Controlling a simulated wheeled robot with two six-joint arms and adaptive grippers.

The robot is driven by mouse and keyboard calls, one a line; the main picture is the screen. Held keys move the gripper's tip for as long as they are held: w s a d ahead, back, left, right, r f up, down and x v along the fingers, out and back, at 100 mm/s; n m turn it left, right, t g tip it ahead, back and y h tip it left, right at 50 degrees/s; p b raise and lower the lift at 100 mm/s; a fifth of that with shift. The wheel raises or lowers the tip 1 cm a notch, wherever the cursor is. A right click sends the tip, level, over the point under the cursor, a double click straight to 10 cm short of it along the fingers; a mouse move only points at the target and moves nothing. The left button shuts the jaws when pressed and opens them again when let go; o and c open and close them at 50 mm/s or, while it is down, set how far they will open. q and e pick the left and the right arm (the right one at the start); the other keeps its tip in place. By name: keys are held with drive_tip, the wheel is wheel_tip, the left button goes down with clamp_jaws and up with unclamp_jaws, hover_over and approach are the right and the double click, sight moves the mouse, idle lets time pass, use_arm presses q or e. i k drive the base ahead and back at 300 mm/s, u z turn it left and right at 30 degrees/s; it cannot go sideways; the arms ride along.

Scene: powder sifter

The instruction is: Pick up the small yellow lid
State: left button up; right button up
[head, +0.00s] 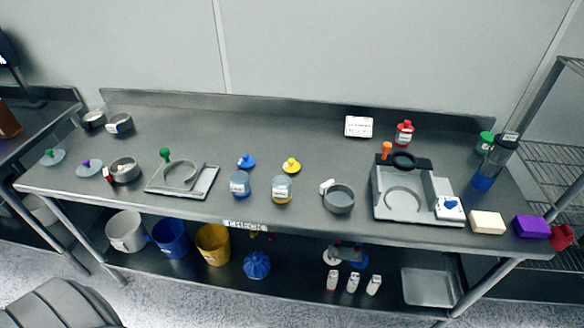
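The small yellow lid (291,165) lies on the steel table, near its middle, with its knob up. It sits just behind a clear jar (281,189) with a yellowish band at its bottom; the lid and jar look close together. A blue lid (246,161) of similar shape lies to its left, behind a jar with blue in it (240,184). Neither of my grippers shows in the head view.
A grey tray with a green knob (205,186) stands left of the jars. A metal sieve pan (340,199) and a sifter machine (398,203) stand to the right. Buckets (212,243) are on the lower shelf. The table behind the lids is clear.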

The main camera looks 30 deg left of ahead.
sight(291, 166)
drive_tip(key=u, duration=0.45)
drive_tip(key=k, duration=1)
drive_tip(key=z, duration=0.4)
drive_tip(key=i, duration=1.55)
drive_tip(key=u, duration=0.75)
